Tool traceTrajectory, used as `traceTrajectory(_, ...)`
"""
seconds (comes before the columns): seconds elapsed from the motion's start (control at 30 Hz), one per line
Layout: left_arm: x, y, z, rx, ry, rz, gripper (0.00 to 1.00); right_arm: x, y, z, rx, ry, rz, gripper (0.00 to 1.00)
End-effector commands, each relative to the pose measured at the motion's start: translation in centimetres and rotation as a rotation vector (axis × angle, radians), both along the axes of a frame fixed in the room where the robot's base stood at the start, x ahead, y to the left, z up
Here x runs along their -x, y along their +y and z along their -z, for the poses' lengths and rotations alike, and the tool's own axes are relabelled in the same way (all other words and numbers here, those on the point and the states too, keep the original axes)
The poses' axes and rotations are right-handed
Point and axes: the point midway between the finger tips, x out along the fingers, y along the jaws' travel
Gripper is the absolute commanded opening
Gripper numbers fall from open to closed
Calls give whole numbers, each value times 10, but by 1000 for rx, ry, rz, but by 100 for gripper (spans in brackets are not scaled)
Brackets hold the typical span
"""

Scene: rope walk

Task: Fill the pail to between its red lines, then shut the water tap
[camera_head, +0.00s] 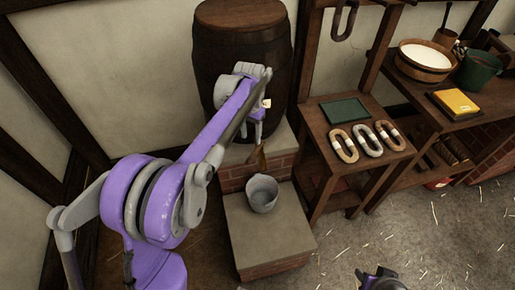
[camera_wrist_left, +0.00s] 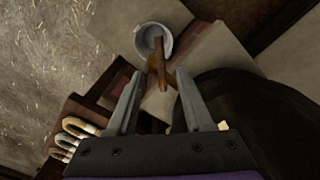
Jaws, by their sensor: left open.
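The grey pail (camera_head: 263,196) stands upright on a low stone-topped step (camera_head: 240,235), below the barrel. It also shows in the left wrist view (camera_wrist_left: 143,42). Its red lines and water level cannot be made out. The wooden tap (camera_head: 261,159) sticks out low on the dark barrel (camera_head: 215,75), above the pail. My left gripper (camera_wrist_left: 159,78) is open, in front of the barrel. In the left wrist view the brown tap (camera_wrist_left: 158,62) shows between and beyond its fingertips; contact cannot be told. My right gripper (camera_head: 382,279) shows only partly at the bottom edge.
A bench (camera_head: 425,100) farther right holds a white-filled tub (camera_head: 424,61), a yellow book (camera_head: 455,102) and a green bucket (camera_head: 477,70). The straw-strewn floor is open at lower right.

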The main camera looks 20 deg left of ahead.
Motion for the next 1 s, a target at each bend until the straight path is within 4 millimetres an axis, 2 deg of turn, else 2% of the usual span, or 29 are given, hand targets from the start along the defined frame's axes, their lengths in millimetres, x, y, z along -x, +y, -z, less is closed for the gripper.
traceTrajectory(0.3,0,0,61,0,-1,0,51,1,0,8,0,2,0,42)
traceTrajectory(0.5,0,-1,88,0,-2,0,51,1,0,10,0,3,0,42)
traceTrajectory(0.67,0,-1,97,0,-2,0,51,1,0,11,0,3,0,42)
traceTrajectory(0.93,0,-1,98,0,-2,0,51,1,0,11,0,3,0,42)
traceTrajectory(1.0,0,-1,98,0,-2,0,39,1,0,11,0,3,0,42)
